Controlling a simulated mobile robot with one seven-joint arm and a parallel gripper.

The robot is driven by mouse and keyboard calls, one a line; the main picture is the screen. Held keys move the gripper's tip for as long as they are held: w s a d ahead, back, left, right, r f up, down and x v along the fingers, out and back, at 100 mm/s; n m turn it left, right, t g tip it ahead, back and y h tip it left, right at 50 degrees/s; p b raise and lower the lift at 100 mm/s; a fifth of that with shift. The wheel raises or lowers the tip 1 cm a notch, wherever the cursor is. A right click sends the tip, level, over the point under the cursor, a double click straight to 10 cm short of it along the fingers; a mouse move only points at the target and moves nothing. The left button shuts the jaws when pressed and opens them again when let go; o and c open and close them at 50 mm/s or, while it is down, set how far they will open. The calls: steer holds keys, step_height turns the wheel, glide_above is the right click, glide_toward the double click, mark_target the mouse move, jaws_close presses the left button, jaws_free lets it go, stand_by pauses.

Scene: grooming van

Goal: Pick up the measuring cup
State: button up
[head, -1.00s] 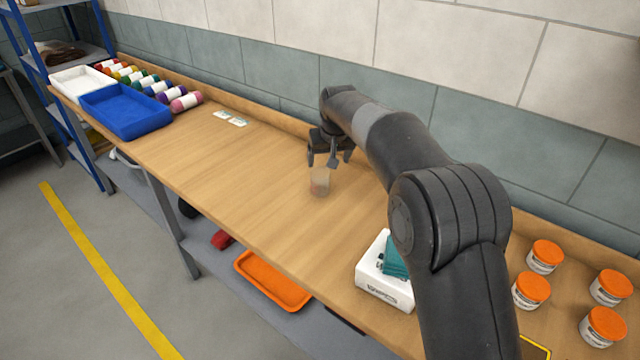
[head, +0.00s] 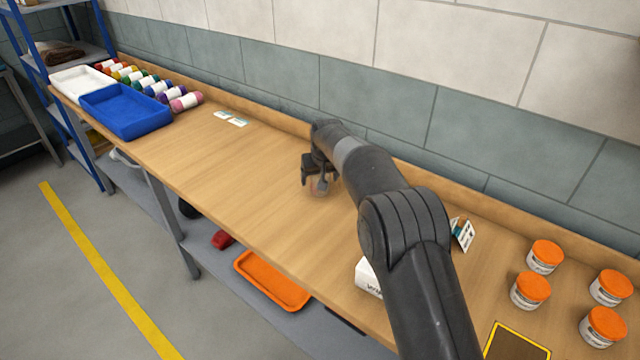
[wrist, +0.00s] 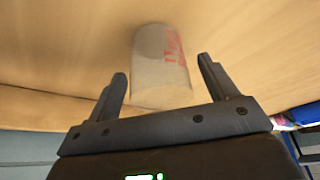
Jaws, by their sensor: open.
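The measuring cup (wrist: 160,65) is a clear, greyish cup with red markings. In the wrist view it stands on the wooden table just beyond and partly between my fingers. In the head view only a faint part of the cup (head: 318,187) shows, mostly hidden behind my gripper (head: 318,184). My gripper (wrist: 165,85) is open, with one finger towards each side of the cup. I cannot tell whether either finger touches it.
A white box (head: 368,277) is partly hidden by my arm. Several orange-lidded jars (head: 545,256) stand at the right. A blue tray (head: 125,112), a white tray (head: 78,82) and several coloured bottles (head: 186,102) are at the far left. The tabletop left of my gripper is clear.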

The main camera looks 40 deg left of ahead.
steer(key=shift+f, duration=0.15)
steer(key=shift+c, duration=0.6)
steer(key=c, duration=0.9)
